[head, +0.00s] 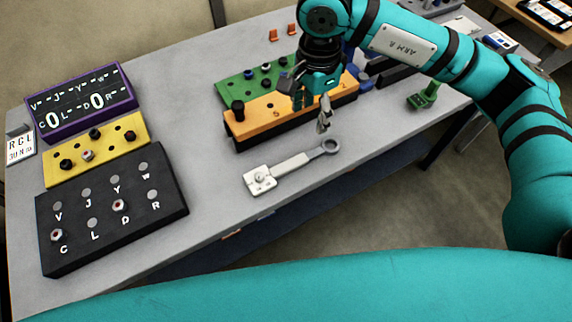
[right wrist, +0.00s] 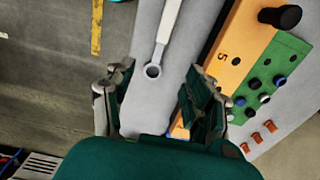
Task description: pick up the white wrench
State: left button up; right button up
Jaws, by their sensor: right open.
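The white wrench (head: 290,168) lies on the grey table near its front edge, with a square block at its left end and a grey ring at its right end. Its handle and ring also show in the right wrist view (right wrist: 163,40), at the top centre. My right gripper (head: 312,106) is open and empty, above the orange block's right part, behind the wrench's ring end. In the right wrist view its two fingers (right wrist: 156,100) stand wide apart, and the ring appears between and just beyond them. My left gripper is not in view.
The orange block (head: 262,112) and green board (head: 236,92) stand behind the wrench. A black lettered board (head: 110,210), yellow block (head: 120,142) and purple-framed panel (head: 84,104) stand at left. A green part (head: 424,97) lies at right.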

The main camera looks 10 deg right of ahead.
jog(key=p, duration=0.3)
send_over(307, 155)
jog(key=f, duration=1)
jog(key=shift+s+a+f, duration=0.15)
jog(key=shift+s+f, duration=0.05)
jog(key=shift+s, duration=0.15)
notch_tip(307, 155, down, 5)
jog(key=shift+w+r+p, duration=0.1)
jog(key=shift+p, duration=1.05)
jog(key=shift+f, duration=0.35)
jog(key=shift+c, duration=0.4)
jog(key=shift+w+r, duration=0.1)
grip_shut()
